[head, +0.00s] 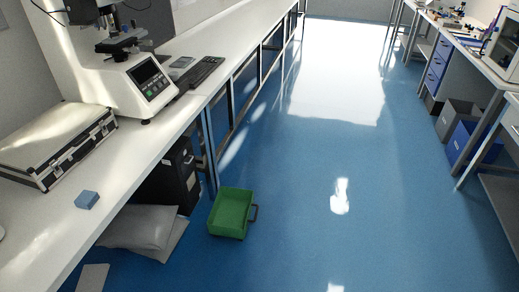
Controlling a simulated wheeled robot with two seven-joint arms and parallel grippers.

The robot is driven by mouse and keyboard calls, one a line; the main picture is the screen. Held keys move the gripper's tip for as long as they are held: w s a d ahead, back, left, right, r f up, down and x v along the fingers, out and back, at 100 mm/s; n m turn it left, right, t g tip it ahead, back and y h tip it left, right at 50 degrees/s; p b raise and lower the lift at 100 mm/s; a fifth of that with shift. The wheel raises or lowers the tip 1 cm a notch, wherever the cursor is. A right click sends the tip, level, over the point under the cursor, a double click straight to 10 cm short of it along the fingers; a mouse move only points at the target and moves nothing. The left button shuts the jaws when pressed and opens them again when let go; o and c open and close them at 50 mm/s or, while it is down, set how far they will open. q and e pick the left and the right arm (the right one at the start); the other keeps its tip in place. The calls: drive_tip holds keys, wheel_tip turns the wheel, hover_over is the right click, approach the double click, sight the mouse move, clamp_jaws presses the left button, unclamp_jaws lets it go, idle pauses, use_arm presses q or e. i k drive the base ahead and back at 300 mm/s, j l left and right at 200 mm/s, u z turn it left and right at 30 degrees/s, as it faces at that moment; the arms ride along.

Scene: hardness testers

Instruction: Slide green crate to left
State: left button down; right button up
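A green crate (231,213) sits on the blue floor, close to the front edge of the left bench and just right of a bench leg. It is open at the top and looks empty. A dark handle sticks out from its right side. Neither of my grippers shows in the head view.
The white left bench (140,165) carries a silver case (55,140), a hardness tester (140,85), a keyboard (200,73) and a blue block (87,199). Below it are a black cabinet (178,170) and grey sacks (140,228). The floor (330,160) to the crate's right is clear.

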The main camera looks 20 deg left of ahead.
sight(230, 213)
drive_tip(key=i+u, duration=0.1)
drive_tip(key=i, duration=0.6)
drive_tip(key=i+l+u, duration=0.1)
drive_tip(key=i, duration=0.6)
drive_tip(key=i+l+u, duration=0.2)
drive_tip(key=i+u, duration=0.15)
drive_tip(key=i, duration=0.15)
drive_tip(key=i+l+u, duration=0.7)
drive_tip(key=i, duration=0.15)
